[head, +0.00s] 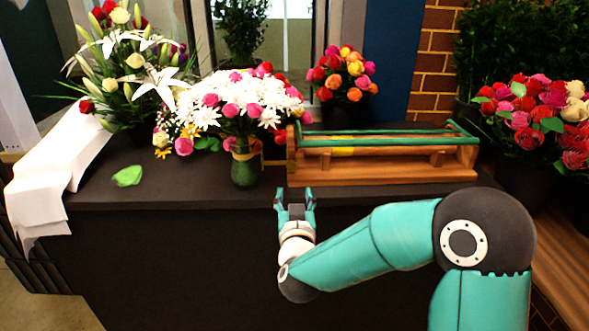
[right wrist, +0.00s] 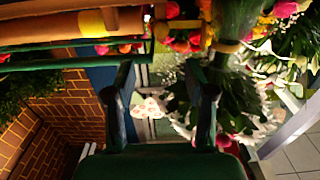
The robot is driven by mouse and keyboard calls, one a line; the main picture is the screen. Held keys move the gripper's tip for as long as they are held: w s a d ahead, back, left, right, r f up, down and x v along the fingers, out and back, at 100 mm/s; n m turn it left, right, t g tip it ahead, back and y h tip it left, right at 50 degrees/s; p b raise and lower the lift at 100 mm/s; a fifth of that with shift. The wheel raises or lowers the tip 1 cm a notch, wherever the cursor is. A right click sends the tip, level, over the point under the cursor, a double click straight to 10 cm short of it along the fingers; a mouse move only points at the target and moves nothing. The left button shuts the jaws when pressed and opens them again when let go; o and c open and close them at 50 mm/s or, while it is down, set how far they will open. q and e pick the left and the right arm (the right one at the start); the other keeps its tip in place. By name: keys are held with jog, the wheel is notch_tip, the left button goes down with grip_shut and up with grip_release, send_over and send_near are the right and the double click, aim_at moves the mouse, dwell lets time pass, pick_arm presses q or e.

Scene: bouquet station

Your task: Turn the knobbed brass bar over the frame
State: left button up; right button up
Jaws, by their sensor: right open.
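The wooden frame (head: 390,174) with green rails (head: 385,141) stands on the dark counter, right of centre in the head view. In the right wrist view, a brass-coloured upright piece (right wrist: 160,22) shows near an orange-yellow roll (right wrist: 85,24). My right gripper (head: 295,197) is open and empty, in front of the frame's left end and apart from it. My left gripper is out of view.
A green vase (head: 245,168) with white and pink flowers stands just left of the frame. White paper (head: 62,165) hangs over the counter's left end. Bouquets stand behind (head: 345,75) and at right (head: 535,115). The front-left counter is mostly clear around a green leaf (head: 128,176).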

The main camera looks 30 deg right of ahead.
aim_at(292, 167)
jog(key=p+x, duration=0.1)
jog(key=x, duration=1.1)
jog(key=shift+w+f+p, duration=0.1)
jog(key=shift+w+p, duration=0.2)
